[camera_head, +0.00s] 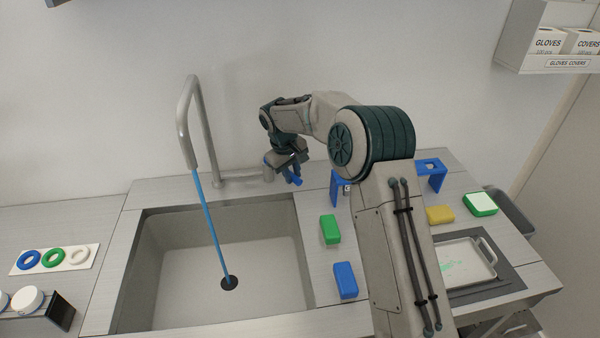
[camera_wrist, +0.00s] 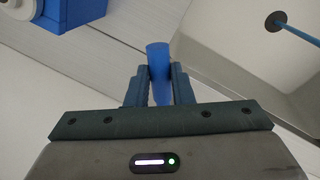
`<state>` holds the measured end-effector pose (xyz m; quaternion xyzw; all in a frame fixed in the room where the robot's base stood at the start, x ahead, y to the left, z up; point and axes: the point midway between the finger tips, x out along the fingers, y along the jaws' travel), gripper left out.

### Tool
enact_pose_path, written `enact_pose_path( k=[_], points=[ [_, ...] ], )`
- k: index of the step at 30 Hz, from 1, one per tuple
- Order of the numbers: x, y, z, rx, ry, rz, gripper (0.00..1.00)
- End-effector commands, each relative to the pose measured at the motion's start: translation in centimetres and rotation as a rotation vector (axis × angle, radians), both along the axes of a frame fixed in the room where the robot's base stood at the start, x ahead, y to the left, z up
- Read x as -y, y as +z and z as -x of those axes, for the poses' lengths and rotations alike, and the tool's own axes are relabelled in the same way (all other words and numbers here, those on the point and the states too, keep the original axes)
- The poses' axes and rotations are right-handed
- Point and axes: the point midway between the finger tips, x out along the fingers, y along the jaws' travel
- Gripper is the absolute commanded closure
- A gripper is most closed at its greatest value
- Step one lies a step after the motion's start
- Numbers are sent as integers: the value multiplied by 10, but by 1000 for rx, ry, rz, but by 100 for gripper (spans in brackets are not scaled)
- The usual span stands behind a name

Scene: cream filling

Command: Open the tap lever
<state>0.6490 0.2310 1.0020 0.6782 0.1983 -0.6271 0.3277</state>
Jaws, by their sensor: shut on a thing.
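The tap (camera_head: 187,125) rises behind the sink as a tall grey spout. A blue stream of water (camera_head: 211,228) runs from its mouth to the drain; the stream also shows in the wrist view (camera_wrist: 297,28). The blue tap lever (camera_head: 295,180) is at the right of the tap's base. My gripper (camera_head: 284,168) is at the lever, and in the wrist view (camera_wrist: 160,80) its two fingers are shut on the blue lever (camera_wrist: 158,62), one on each side. The gripper hides part of the lever in the head view.
The sink (camera_head: 160,262) is empty apart from the water. Green (camera_head: 330,229) and blue (camera_head: 345,280) blocks lie on the counter to its right. A blue stand (camera_head: 432,176) and a metal tray (camera_head: 486,247) are further right. Rings lie on a white board (camera_head: 22,268) at left.

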Motion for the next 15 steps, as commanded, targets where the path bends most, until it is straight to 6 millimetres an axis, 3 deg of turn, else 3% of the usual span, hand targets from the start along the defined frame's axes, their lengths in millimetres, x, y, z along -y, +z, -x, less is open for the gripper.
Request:
enact_pose_path(
  k=[10, 11, 12, 13, 15],
  points=[
    [-2, 2, -1, 4, 6, -3, 100],
    [-2, 1, -1, 4, 6, -3, 74],
    [-2, 1, -1, 4, 5, -4, 63],
    [-1, 1, -1, 4, 5, -4, 57],
    [-1, 1, -1, 3, 4, -3, 57]
  ],
)
